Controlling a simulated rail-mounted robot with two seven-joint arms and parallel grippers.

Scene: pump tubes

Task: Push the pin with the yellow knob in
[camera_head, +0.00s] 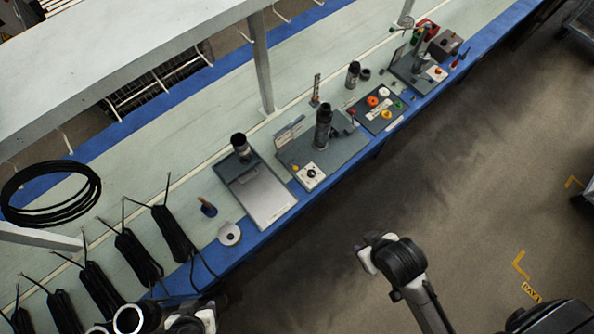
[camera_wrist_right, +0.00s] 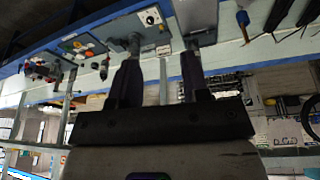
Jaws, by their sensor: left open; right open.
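A small yellow knob (camera_head: 295,167) shows at the left edge of the grey fixture plate (camera_head: 338,152), beside a white control box (camera_head: 310,174) with a black dial. Its pin is too small to make out. A black upright cylinder (camera_head: 323,125) stands on the same plate. My left gripper (camera_head: 192,318) is at the bottom edge, partly cut off, open and apart from the fixture. My right gripper (camera_wrist_right: 160,58) is open and empty in the right wrist view, its two dark fingers spread, with the control box (camera_wrist_right: 150,16) beyond them.
A grey tray (camera_head: 265,195) and a round disc (camera_head: 229,234) lie left of the fixture. Black cable bundles (camera_head: 138,255) lie at lower left.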

